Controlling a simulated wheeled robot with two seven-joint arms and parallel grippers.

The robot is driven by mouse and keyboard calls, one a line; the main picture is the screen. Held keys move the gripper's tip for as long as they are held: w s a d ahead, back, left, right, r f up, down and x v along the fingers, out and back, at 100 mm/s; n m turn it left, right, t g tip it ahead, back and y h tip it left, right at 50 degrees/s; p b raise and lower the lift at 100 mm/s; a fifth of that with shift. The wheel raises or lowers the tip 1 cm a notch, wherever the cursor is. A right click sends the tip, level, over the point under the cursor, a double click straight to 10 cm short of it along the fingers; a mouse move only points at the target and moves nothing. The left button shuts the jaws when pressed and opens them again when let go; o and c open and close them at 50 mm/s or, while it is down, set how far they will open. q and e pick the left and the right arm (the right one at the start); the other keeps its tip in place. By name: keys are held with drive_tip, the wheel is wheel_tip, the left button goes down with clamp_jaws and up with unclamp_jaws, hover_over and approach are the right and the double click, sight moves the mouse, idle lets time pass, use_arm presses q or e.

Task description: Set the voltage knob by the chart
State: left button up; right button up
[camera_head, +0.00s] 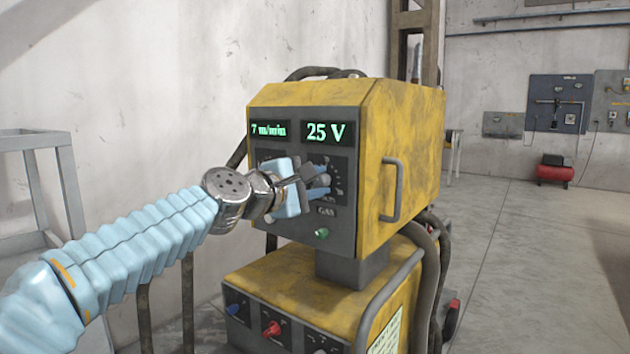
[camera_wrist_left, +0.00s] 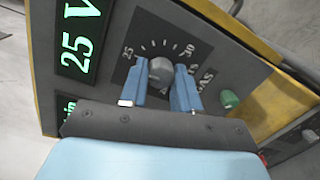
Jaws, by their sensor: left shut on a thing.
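The welding machine's front panel (camera_head: 335,230) faces me. Its right display (camera_head: 327,132) reads 25 V, and its left display (camera_head: 268,129) reads 7 m/min. My left gripper (camera_head: 318,184) is at the panel below the 25 V display. In the left wrist view, its two blue fingers stand on either side of the grey voltage knob (camera_wrist_left: 162,68), shut on it. Printed dial marks (camera_wrist_left: 160,44) surround the knob. In the head view, the gripper hides the knob and part of the dial. My right gripper is not in view.
A green knob (camera_head: 322,233) sits below the GAS label; it also shows in the left wrist view (camera_wrist_left: 230,99). A side handle (camera_head: 392,190) and cables stand out at the right. A printed sheet (camera_head: 386,332), unreadable here, is on the lower cabinet's side. Open floor lies right.

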use_arm(q)
drive_tip(key=m, duration=0.6)
drive_tip(key=shift+y, duration=0.3)
drive_tip(key=m, duration=0.6)
drive_tip(key=shift+s+d+f+y+b, duration=0.1)
drive_tip(key=shift+y+b, duration=0.2)
drive_tip(key=m, duration=0.3)
drive_tip(key=shift+f+t+b, duration=0.1)
drive_tip(key=shift+t+b, duration=0.3)
drive_tip(key=m+b, duration=0.1)
drive_tip(key=m, duration=0.2)
drive_tip(key=shift+m+y, duration=0.3)
drive_tip(key=shift+m, duration=0.1)
drive_tip(key=m, duration=0.3)
drive_tip(key=shift+t+b, duration=0.3)
drive_tip(key=shift+b, duration=0.1)
drive_tip(key=shift+d+m, duration=0.1)
drive_tip(key=shift+m, duration=1.3)
drive_tip(key=o, duration=1.1)
drive_tip(key=shift+c, duration=0.2)
